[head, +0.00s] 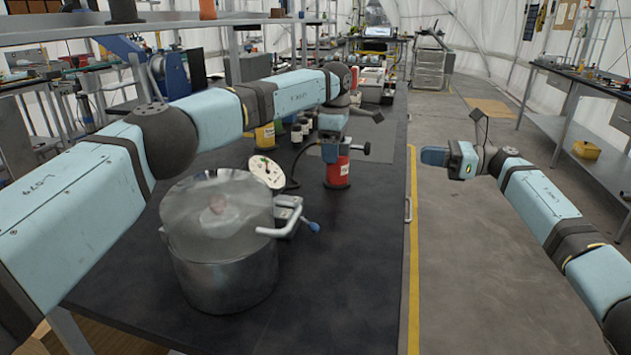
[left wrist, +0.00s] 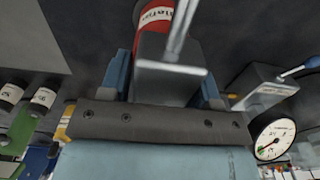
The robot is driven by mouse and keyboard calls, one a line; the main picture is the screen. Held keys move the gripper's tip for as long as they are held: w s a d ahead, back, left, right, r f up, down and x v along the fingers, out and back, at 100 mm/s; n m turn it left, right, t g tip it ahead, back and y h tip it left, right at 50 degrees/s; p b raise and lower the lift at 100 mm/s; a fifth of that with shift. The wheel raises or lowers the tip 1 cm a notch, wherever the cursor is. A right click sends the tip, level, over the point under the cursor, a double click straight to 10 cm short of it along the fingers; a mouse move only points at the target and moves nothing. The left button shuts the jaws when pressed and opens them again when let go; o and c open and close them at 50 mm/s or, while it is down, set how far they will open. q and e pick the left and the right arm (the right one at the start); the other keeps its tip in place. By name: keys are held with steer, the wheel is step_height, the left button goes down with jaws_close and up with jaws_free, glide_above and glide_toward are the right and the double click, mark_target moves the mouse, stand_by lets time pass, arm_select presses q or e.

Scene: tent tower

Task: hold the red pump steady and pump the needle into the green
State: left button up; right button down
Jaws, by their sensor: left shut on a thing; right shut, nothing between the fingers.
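The red pump (head: 337,172) stands upright on the dark table in the head view. Its red body and white label also show at the top of the left wrist view (left wrist: 157,17). My left gripper (head: 334,133) is shut on the pump's grey top (left wrist: 165,75), with a blue finger on each side. A black knob (head: 366,149) sticks out to the right of the pump top. The white round gauge (head: 265,173) stands left of the pump, and in the left wrist view (left wrist: 274,140); its needle is too small to read surely. My right gripper (head: 436,156) is shut and empty, apart from the pump, to its right.
A metal pot (head: 225,285) with a clear domed cover stands at the table's front, with a valve with a blue handle (head: 313,227) at its right. Small bottles (head: 297,132) and a yellow container (head: 265,137) stand behind the gauge.

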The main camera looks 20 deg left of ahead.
stand_by(0.4)
arm_select(q)
steer(key=o, duration=1.3)
steer(key=shift+c, duration=0.2)
